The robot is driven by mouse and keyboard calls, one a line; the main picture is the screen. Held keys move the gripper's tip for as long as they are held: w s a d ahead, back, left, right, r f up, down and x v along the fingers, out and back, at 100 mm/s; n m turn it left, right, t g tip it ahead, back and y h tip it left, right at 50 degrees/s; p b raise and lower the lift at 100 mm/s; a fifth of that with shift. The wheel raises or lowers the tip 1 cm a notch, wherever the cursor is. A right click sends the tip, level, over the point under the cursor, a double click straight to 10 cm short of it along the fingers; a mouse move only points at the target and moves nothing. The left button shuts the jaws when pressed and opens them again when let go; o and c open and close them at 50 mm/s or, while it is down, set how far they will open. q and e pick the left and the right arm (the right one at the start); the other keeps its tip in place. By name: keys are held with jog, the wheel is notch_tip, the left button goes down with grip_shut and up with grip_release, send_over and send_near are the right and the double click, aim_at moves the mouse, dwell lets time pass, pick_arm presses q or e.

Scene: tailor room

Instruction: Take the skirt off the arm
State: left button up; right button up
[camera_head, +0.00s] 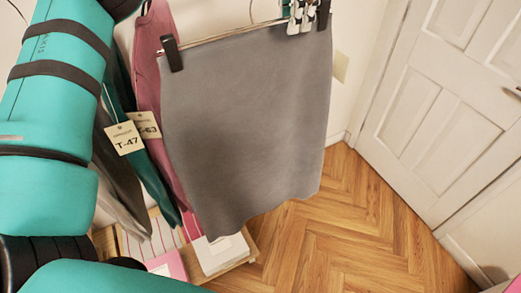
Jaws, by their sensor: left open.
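The grey skirt (245,120) hangs upright in the middle of the head view from a thin hanger bar. A dark clip (172,53) holds its upper left corner, and another dark clip (323,14) holds its upper right corner. My left gripper (301,18) is at the top edge, open, at the skirt's waistband just left of the right clip. Most of it is cut off by the frame, and I cannot tell whether it touches the hanger. The rack arm that bears the hanger is not clearly in view. My right gripper is not in view.
A pink garment (150,60) and darker garments hang close behind the skirt on the left, with tags T-47 (124,138) and T-63 (147,125). Boxes (220,253) sit on a low wooden shelf below. A white door (445,110) stands right; the wood floor (350,235) before it is clear.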

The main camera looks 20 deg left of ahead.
aim_at(292, 37)
pick_arm(q)
notch_tip(292, 37, down, 5)
jog(key=shift+s+d+r+p, duration=0.1)
jog(key=shift+p, duration=0.95)
jog(key=shift+f, duration=0.25)
grip_shut()
jog(key=shift+r, duration=0.1)
